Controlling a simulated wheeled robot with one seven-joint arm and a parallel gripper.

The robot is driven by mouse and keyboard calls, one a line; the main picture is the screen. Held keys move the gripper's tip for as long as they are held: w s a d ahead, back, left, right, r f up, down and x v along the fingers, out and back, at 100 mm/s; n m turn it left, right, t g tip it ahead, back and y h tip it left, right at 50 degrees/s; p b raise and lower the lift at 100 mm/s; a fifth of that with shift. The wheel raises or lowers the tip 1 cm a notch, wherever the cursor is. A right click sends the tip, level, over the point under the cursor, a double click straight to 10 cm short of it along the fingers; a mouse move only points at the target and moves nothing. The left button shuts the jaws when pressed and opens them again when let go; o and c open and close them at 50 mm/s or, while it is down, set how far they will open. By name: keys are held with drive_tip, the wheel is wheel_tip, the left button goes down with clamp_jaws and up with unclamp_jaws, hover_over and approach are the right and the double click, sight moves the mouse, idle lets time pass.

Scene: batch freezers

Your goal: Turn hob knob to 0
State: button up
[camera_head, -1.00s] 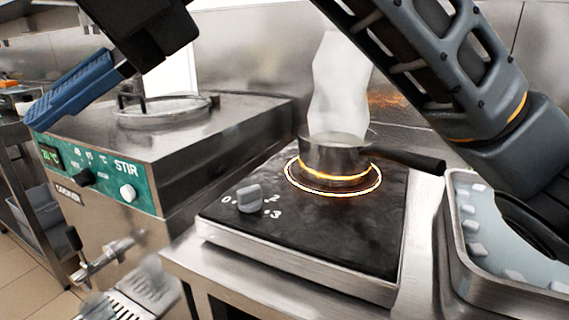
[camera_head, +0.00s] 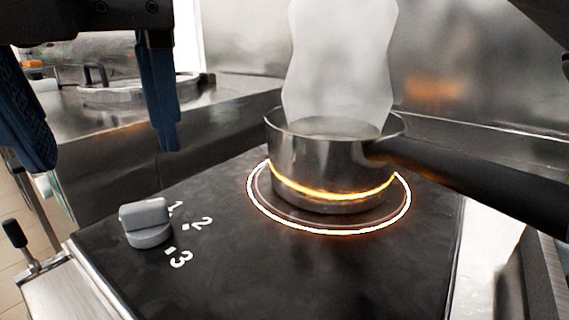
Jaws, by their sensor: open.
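The grey hob knob (camera_head: 147,222) stands on the left of the black hob top (camera_head: 235,275). The marks 1, 2 and 3 show to its right; the 0 mark is not visible now. Its raised grip lies roughly left to right in the picture, and I cannot tell exactly which mark it points at. My gripper (camera_head: 104,152) is open and empty, with two blue fingers pointing down at the upper left. The fingers are above the knob in the picture and apart from it.
A steel saucepan (camera_head: 325,165) stands on the glowing ring (camera_head: 398,215), with pale steam above it. Its black handle (camera_head: 480,180) reaches right. A steel machine (camera_head: 200,105) stands behind at the left. The hob's front surface is clear.

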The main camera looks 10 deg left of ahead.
sight(143, 204)
drive_tip(key=x, duration=0.2)
drive_tip(key=b+x, duration=0.1)
drive_tip(key=x, duration=0.5)
drive_tip(key=shift+w+d, duration=0.1)
drive_tip(key=shift+w, duration=0.25)
drive_tip(key=shift+r, duration=0.1)
drive_tip(key=c, duration=1.1)
drive_tip(key=shift+o, duration=0.2)
